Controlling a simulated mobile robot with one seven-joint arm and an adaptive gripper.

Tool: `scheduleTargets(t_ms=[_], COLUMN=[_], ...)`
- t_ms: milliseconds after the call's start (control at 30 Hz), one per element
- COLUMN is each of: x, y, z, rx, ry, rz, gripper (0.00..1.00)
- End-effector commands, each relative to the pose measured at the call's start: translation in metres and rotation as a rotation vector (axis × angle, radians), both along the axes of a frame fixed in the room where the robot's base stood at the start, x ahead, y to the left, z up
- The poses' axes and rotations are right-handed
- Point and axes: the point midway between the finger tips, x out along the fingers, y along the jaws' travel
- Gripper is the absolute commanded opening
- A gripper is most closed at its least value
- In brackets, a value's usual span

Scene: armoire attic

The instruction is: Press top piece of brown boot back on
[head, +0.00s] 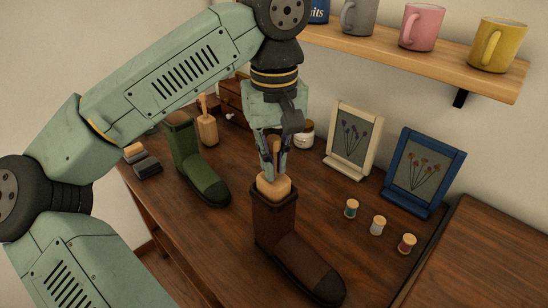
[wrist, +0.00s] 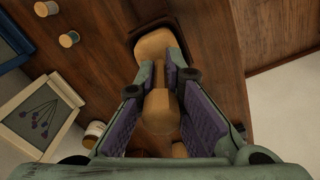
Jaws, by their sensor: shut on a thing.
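The brown boot (head: 276,228) stands upright on the dark wooden table, with its toe toward the lower right. The light wooden top piece (head: 273,186) sits at the mouth of the boot's shaft, with its wider block showing above the rim. How deep it is seated cannot be told. My gripper (head: 274,172) is above the boot, pointing down, shut on the upright handle of the top piece. In the wrist view the handle (wrist: 162,108) lies between the purple finger pads, and the block (wrist: 155,43) shows beyond the fingertips. The boot is mostly hidden in that view.
A green boot (head: 195,160) with a wooden piece (head: 207,125) near it stands behind left. Brushes (head: 147,166) lie at the left edge. A white frame (head: 353,140), a blue frame (head: 423,172) and thread spools (head: 377,225) are at right. A mug shelf (head: 430,58) hangs above.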

Motion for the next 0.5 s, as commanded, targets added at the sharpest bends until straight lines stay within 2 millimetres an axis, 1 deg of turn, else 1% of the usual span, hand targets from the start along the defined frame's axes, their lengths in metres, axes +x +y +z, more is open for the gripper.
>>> scheduleTargets(t_ms=[500], x=[0.0], y=[0.0], z=[-0.015], rx=[0.0], ry=[0.0], rz=[0.0], gripper=[0.0])
